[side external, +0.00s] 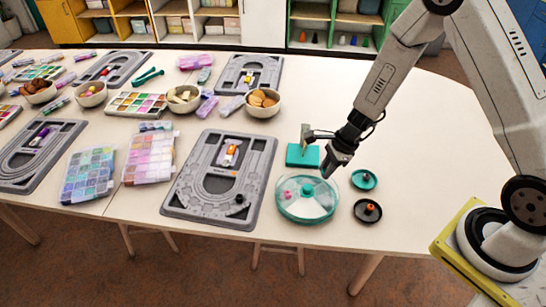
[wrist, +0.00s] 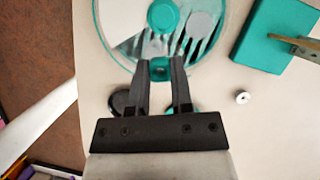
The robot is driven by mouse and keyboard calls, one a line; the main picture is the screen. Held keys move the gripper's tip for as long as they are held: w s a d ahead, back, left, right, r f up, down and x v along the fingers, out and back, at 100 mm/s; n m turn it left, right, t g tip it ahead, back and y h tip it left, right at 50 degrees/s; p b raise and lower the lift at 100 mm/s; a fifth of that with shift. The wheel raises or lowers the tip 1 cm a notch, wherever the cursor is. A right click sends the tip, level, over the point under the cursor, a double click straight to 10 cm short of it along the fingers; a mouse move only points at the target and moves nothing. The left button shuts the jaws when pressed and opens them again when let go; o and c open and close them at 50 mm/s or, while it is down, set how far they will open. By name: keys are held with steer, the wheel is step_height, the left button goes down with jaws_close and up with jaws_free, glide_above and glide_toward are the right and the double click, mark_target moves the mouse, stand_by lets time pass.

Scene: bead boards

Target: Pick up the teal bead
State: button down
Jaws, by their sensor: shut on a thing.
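A teal bead (wrist: 160,68) sits between the fingertips of my gripper (wrist: 161,72) in the wrist view. The fingers are shut on it, one on each side. In the side view my gripper (side external: 327,171) is over the table, at the upper right edge of the round teal dish (side external: 308,219). The bead cannot be made out there. In the wrist view the round dish (wrist: 98,45) lies beyond the fingertips; I cannot tell the bead's height above the table.
A teal block (side external: 297,155), with a tool-like item on it, lies behind the dish. A small teal dish (side external: 355,180) and a small black dish (side external: 361,214) lie to the right. A grey bead board (side external: 195,190) is left. A small white bead (wrist: 241,97) lies on the table.

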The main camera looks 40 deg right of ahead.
steer(key=s+r, duration=0.3)
steer(key=s, duration=0.4)
steer(key=shift+s+r, duration=0.2)
steer(key=shift+s, duration=0.15)
steer(key=shift+a, duration=0.1)
steer(key=w+a+r+m+t+h, duration=0.1)
steer(key=w+a+m, duration=0.4)
steer(key=w+a, duration=0.4)
steer(key=w, duration=0.3)
steer(key=shift+a+r+t, duration=0.2)
steer(key=shift+a+t, duration=0.1)
steer(key=shift+w, duration=0.1)
